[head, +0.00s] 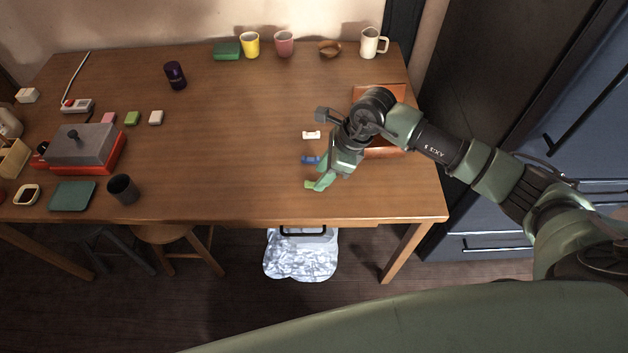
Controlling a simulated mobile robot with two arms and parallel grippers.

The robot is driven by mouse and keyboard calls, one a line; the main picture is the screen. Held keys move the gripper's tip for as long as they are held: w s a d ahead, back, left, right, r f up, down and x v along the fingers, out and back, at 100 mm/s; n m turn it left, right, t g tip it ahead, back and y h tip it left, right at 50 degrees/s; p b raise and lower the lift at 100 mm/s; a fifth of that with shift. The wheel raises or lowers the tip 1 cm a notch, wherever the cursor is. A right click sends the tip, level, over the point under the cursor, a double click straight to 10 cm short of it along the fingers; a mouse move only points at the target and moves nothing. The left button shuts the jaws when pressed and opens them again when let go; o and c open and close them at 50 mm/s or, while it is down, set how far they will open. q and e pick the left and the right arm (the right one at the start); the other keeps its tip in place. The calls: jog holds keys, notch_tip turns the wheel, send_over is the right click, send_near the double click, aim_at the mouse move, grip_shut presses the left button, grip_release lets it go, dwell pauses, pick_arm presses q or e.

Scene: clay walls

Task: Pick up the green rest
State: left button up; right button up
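The green rest (309,185) is a small light-green piece near the front edge of the wooden table (230,150). A white rest (311,134) and a blue rest (310,159) lie behind it in a row. My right gripper (322,182) points down right beside the green rest, at its right side, and partly covers it. The fingers are small and overlap the rest in the picture, so I cannot tell whether they are open or touch it. My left gripper is out of view.
An orange-brown tray (395,92) lies behind my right arm. Mugs (284,42), a bowl (329,48) and a green block (227,50) stand along the back. A dark cup (123,189) and a red-grey machine (82,150) are at left. The table's centre is clear.

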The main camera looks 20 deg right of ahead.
jog(key=shift+x, duration=1.4)
grip_shut()
jog(key=shift+r, duration=0.15)
